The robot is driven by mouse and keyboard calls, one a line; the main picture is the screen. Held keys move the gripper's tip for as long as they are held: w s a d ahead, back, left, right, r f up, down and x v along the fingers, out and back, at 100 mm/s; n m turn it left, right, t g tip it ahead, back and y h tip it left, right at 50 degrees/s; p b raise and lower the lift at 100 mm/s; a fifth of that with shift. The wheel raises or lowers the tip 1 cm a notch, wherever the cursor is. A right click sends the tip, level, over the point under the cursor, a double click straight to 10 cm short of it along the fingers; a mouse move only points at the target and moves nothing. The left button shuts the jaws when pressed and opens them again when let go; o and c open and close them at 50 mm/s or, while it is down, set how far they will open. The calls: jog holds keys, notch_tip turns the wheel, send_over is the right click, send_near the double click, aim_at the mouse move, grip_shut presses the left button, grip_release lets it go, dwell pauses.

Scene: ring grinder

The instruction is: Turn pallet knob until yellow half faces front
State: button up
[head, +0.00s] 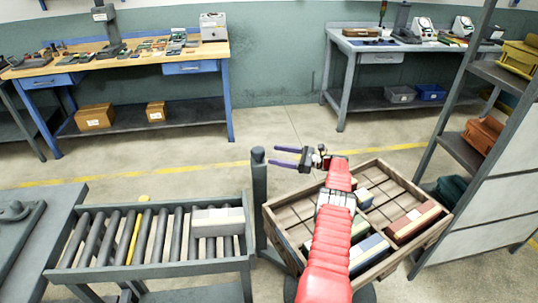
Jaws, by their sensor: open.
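My gripper (273,157) is open and empty, its two purple fingers pointing left. Just left of the fingertips is the rounded top of a dark grey post (258,156); I cannot tell whether they touch. A wooden pallet tray (276,228) with compartments lies below and right of the gripper, partly hidden by my red arm. No half-yellow pallet knob can be made out.
The roller conveyor (115,272), with one yellow roller (135,238) and a pale grey block (218,221), stands at left. A shelf rack (455,150) stands at right. Workbenches (195,67) line the back wall. The floor between is clear.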

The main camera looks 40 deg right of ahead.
jog(key=shift+s+d, duration=0.25)
jog(key=shift+s, duration=0.1)
